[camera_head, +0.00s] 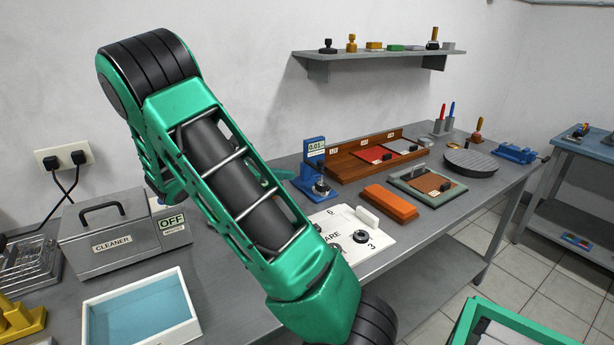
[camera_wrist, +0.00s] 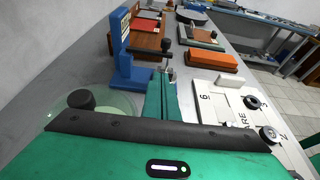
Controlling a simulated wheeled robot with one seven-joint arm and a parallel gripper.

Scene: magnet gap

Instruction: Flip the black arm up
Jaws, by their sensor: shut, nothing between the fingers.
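A blue gauge stand (camera_head: 308,172) with a 0.01 display stands on the bench, and it also shows in the wrist view (camera_wrist: 122,45). A small dark part with a round knob (camera_wrist: 166,46) shows beside it, just beyond my fingertips; in the head view a dark knob (camera_head: 321,187) sits low at the stand's front. I take this for the black arm, but its exact tilt is unclear. My gripper (camera_wrist: 167,78) is shut and empty, its green fingers pointing at the dark part beside the stand. Whether they touch it I cannot tell. In the head view my arm hides most of the gripper.
A white plate with numbers and dark knobs (camera_head: 346,222) lies right of the gripper. An orange block (camera_head: 390,202) and a wooden tray (camera_head: 345,172) lie beyond. A cleaner box (camera_head: 105,240) and a blue-filled tray (camera_head: 140,312) stand left. Bare bench shows between them.

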